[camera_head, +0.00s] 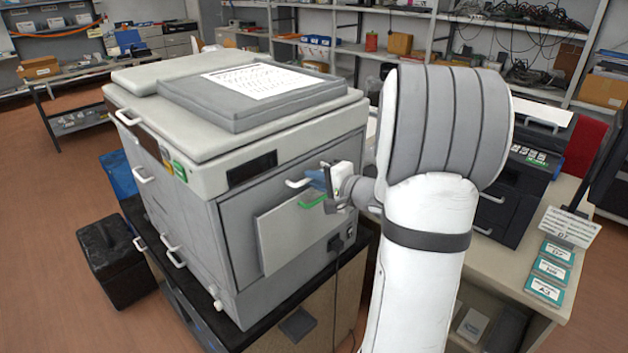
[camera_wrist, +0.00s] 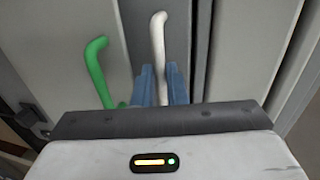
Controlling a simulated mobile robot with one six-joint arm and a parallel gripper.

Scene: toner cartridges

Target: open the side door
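A large grey-white copier (camera_head: 230,180) stands on a dark-topped cabinet. Its right-hand side has a light rectangular panel (camera_head: 290,235) with a green handle (camera_head: 312,201). A white handle (camera_head: 298,183) sits just above that panel on the grey side. My gripper (camera_head: 318,178) is at the white handle. In the wrist view, the blue fingers of my gripper (camera_wrist: 161,82) stand close on both sides of the white handle (camera_wrist: 158,42) and look shut on it. The green handle (camera_wrist: 95,70) is to their left, apart from them. The side looks closed; my arm covers part of its right edge.
A dark printer (camera_head: 515,185) and small labelled boxes (camera_head: 551,265) occupy the table to the right. A dark cable hangs near the copier's lower side. A black box (camera_head: 110,260) is on the floor at left. Open floor lies at the front left.

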